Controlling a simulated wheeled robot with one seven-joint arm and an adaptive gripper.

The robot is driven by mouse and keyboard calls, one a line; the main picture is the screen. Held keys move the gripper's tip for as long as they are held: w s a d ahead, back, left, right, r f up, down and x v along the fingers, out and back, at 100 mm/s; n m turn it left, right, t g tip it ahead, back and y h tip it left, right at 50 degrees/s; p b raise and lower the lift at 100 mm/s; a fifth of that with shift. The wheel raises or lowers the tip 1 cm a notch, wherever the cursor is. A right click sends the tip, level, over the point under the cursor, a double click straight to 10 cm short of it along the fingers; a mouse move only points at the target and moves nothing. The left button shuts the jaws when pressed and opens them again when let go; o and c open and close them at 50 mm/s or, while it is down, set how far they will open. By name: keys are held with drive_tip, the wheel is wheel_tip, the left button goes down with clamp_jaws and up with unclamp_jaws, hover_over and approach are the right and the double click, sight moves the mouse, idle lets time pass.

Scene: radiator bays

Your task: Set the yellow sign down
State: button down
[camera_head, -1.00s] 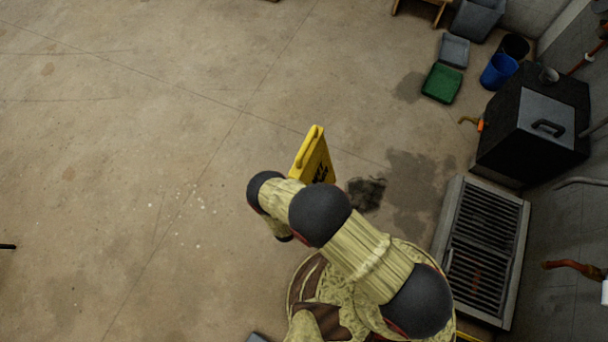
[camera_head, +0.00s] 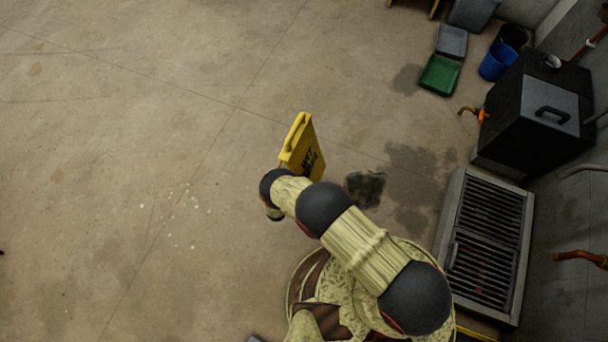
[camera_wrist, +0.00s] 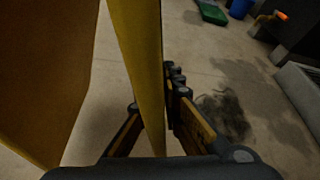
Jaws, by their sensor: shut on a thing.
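The yellow sign (camera_head: 303,150) stands out past the end of my arm in the head view, with dark lettering on its face and a handle slot at its top. In the wrist view the sign's yellow panel (camera_wrist: 142,60) runs down between my fingers, and a second, darker panel fills the left side. My gripper (camera_wrist: 158,112) is shut on the near panel's edge. In the head view my arm hides the gripper and the sign's lower part. I cannot tell whether the sign touches the floor.
A floor grate (camera_head: 486,245) and a black box (camera_head: 535,115) stand at the right. A green tray (camera_head: 439,75) and a blue bucket (camera_head: 498,62) are at the upper right.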

drive_tip(key=shift+w+a+f+b, duration=0.1)
drive_tip(key=shift+w+f+b, duration=0.2)
drive_tip(key=shift+f, duration=0.45)
drive_tip(key=shift+w+a+f+b, duration=0.15)
drive_tip(key=shift+f+b, duration=0.25)
drive_tip(key=shift+f, duration=0.35)
drive_tip(key=shift+w+a+f+b, duration=0.1)
drive_tip(key=shift+w+f+b, duration=0.2)
drive_tip(key=shift+f, duration=0.6)
drive_tip(key=c, duration=2)
unclamp_jaws()
drive_tip(key=shift+s, duration=0.1)
drive_tip(key=p+v, duration=0.3)
drive_tip(key=v, duration=0.9)
